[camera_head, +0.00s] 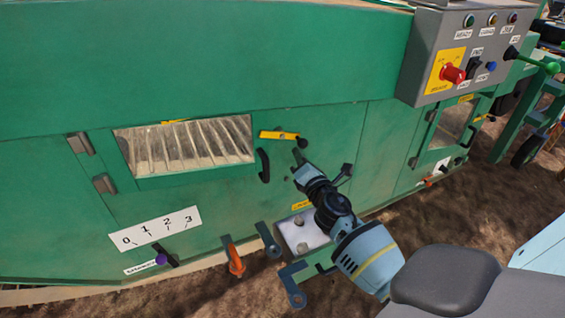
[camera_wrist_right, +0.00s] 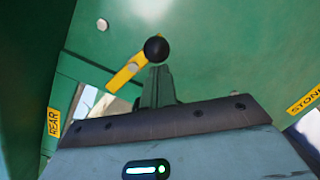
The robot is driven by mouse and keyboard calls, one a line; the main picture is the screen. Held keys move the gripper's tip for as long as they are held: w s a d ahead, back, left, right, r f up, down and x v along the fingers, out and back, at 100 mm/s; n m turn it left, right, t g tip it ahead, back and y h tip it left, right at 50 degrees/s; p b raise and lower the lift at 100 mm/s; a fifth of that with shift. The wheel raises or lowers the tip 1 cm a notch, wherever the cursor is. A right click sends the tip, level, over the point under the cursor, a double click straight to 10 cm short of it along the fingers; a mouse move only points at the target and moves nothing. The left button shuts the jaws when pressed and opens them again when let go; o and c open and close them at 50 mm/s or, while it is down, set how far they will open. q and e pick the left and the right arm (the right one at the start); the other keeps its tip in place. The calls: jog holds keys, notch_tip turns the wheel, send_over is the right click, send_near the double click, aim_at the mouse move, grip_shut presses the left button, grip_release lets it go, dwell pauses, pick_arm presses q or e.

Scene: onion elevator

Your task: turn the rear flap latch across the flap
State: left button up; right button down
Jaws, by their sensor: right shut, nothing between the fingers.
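The rear flap latch (camera_head: 276,134) is a yellow bar with a black ball knob (camera_head: 302,143) at its right end, on the green machine side. The rear flap (camera_head: 180,178) has a slatted window, two hinges on its left and a black handle (camera_head: 263,165) on its right. My right gripper (camera_head: 298,157) is shut and empty, with its tips just below the knob. In the right wrist view the latch (camera_wrist_right: 123,77) slants up to the knob (camera_wrist_right: 155,49), just beyond the gripper tips (camera_wrist_right: 157,72); I cannot tell whether they touch. My left gripper is not in view.
A 0-to-3 scale (camera_head: 154,228) with a purple knob and an orange lever (camera_head: 234,257) sit below the flap. A second windowed panel (camera_head: 450,125) is at the right.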

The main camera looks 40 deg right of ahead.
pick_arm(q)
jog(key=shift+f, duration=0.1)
pick_arm(e)
jog(key=shift+s+d+r+n, duration=0.1)
jog(key=shift+d+r+n, duration=0.15)
jog(key=shift+n, duration=0.65)
jog(key=shift+d+r+n, duration=0.15)
jog(key=shift+d+n, duration=0.1)
jog(key=shift+n, duration=0.65)
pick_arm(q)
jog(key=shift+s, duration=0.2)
pick_arm(e)
jog(key=shift+r+n, duration=0.1)
jog(key=shift+n, duration=0.2)
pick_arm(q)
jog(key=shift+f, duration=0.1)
